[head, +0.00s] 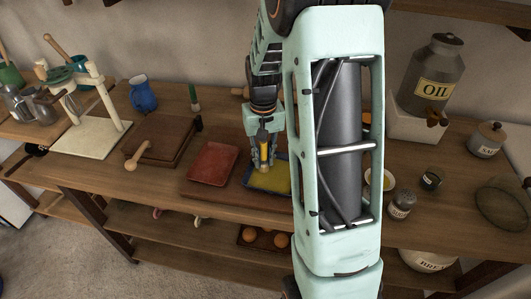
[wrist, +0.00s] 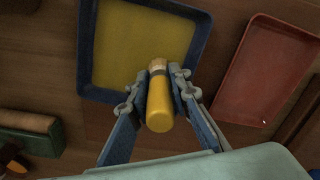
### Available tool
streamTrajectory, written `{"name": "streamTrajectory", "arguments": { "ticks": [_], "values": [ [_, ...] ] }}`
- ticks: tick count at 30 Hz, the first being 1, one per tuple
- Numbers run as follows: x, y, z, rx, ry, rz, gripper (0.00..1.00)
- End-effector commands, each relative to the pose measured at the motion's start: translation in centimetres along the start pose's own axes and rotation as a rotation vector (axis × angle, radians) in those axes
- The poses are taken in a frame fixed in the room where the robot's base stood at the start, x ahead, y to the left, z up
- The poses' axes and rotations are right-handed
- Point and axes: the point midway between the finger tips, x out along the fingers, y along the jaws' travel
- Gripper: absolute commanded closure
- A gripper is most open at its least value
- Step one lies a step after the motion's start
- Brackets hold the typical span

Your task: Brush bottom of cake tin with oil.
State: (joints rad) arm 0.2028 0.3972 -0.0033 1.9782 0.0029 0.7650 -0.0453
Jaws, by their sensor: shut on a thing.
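My gripper (wrist: 160,105) is shut on a brush with a yellow handle (wrist: 160,112). The brush's pale tip points at the near edge of a blue-rimmed tin (wrist: 87,60) with a yellow-coated bottom. In the head view my gripper (head: 263,155) holds the brush (head: 264,150) upright at the left end of this tin (head: 268,181). Whether the bristles touch the tin I cannot tell. My arm hides the tin's right part in the head view. A red tin (head: 212,163) lies left of it, and the red tin also shows in the wrist view (wrist: 268,70).
An oil container (head: 432,75) stands on a white block at the back right. A small bowl with yellow content (head: 388,180), a dark cup (head: 430,181) and a shaker (head: 401,204) stand right of my arm.

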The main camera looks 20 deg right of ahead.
Motion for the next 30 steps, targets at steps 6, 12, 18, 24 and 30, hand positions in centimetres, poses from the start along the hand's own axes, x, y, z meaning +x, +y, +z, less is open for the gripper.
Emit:
{"name": "streamTrajectory", "arguments": {
  "ticks": [6, 12, 18, 24, 30],
  "values": [
    [0.2, -0.6, 1.1, 0.0, -0.003, 0.0, 1.0],
    [0.1, -1.2, 2.1, -0.001, -0.004, -0.001, 1.0],
    [0.0, -2.0, 3.6, -0.001, -0.005, 0.0, 1.0],
    [-0.1, -2.4, 4.1, 0.0, -0.002, 0.0, 1.0],
    [-0.1, -2.4, 4.1, 0.0, -0.001, 0.0, 1.0]
  ]
}}
